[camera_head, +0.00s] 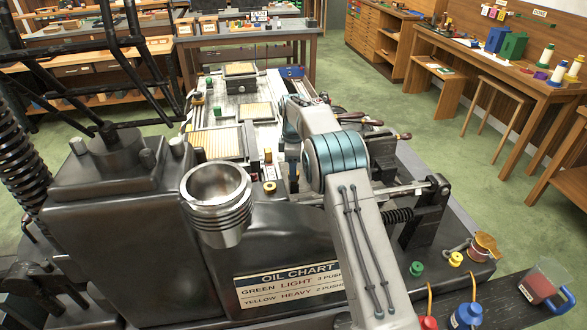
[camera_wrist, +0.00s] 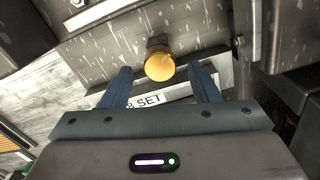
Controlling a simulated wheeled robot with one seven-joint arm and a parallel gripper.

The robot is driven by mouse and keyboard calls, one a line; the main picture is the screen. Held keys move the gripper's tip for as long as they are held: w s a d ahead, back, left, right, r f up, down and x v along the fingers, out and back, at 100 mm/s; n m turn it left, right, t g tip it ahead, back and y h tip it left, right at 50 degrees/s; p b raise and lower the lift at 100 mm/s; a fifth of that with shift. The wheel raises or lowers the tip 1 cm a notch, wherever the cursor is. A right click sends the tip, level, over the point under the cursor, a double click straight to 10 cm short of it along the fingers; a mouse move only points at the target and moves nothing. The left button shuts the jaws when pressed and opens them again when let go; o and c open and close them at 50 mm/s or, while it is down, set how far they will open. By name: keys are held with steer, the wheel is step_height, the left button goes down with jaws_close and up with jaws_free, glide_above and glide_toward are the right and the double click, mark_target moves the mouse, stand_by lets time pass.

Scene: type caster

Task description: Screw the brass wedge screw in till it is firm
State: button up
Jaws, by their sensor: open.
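The brass wedge screw (camera_wrist: 160,66) shows in the wrist view as a round, golden head on a short dark stem, set against a scratched grey metal face. My gripper (camera_wrist: 161,72) is open, with one blue finger to the left of the screw head and one to the right. Gaps show on both sides, so neither finger appears to touch it. A white label (camera_wrist: 150,99) reading "SET", partly covered, lies behind the fingers. In the head view my arm reaches over the machine, and I cannot make out the fingertips or this screw with certainty.
The grey caster machine (camera_head: 225,265) fills the foreground, with a metal cup (camera_head: 217,200) left of my arm. Small knobs, levers and a spring mechanism (camera_head: 400,215) crowd around the arm. A clear jug (camera_head: 545,282) stands at lower right. Green floor lies free beyond.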

steer(key=shift+f, duration=0.9)
steer(key=c, duration=1)
steer(key=shift+o, duration=0.2)
steer(key=shift+m, duration=0.4)
steer(key=m, duration=0.4)
steer(key=shift+m, duration=0.4)
steer(key=m, duration=0.5)
steer(key=shift+r+b, duration=0.1)
steer(key=shift+b, duration=0.3)
steer(key=m, duration=0.5)
steer(key=shift+m, duration=0.4)
steer(key=m, duration=0.5)
steer(key=shift+w+d+m, duration=0.1)
steer(key=shift+m, duration=0.2)
